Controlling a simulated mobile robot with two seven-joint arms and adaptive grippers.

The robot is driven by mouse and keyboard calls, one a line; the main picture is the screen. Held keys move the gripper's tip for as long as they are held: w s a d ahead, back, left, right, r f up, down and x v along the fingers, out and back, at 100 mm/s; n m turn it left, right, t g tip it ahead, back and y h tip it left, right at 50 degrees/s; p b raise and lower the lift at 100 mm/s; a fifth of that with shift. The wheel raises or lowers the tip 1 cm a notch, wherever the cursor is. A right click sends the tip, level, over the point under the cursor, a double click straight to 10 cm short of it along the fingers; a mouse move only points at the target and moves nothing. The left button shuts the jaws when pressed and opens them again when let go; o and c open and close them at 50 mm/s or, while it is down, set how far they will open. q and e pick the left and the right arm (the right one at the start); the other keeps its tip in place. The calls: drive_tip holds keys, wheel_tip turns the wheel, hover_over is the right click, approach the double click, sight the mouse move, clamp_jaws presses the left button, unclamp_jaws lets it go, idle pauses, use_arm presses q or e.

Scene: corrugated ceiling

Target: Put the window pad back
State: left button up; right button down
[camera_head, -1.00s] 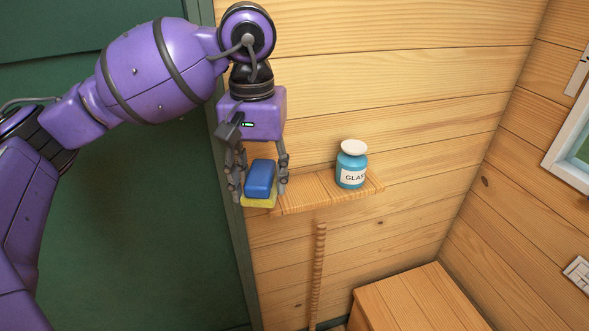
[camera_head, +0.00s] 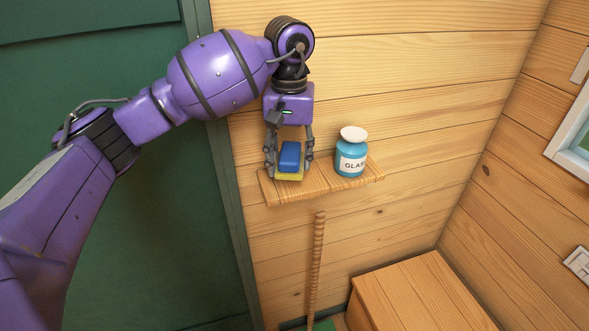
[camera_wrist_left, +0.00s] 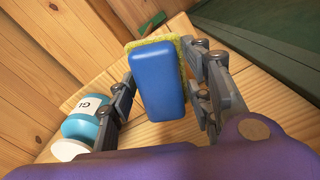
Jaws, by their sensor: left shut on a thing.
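The window pad (camera_head: 289,157) is a blue block with a yellow sponge-like layer beneath it. My left gripper (camera_head: 290,164) is shut on it, one finger on each side. The pad is over the left part of the wooden wall shelf (camera_head: 337,188); I cannot tell whether it touches the shelf. The left wrist view also shows the pad (camera_wrist_left: 160,80) between the fingers of the left gripper (camera_wrist_left: 162,92), with the shelf (camera_wrist_left: 75,162) under and beside it. My right gripper is not in view.
A blue jar (camera_head: 350,160) with a white lid and a label stands on the shelf, right of the pad. A wooden box (camera_head: 420,295) is below at the right. A thin wooden pole (camera_head: 317,255) stands under the shelf. A green panel (camera_head: 130,190) is at the left.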

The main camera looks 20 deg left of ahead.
use_arm(q)
drive_tip(key=f, duration=0.2)
drive_tip(key=w+f+b, duration=0.1)
drive_tip(key=f, duration=0.1)
drive_tip(key=shift+w+d+f, duration=0.15)
drive_tip(key=shift+d, duration=0.05)
drive_tip(key=shift+f, duration=0.25)
drive_tip(key=shift+r, duration=0.15)
drive_tip(key=shift+f, duration=0.35)
drive_tip(key=o, duration=0.9)
drive_tip(key=shift+r, duration=0.1)
drive_tip(key=shift+o, duration=1)
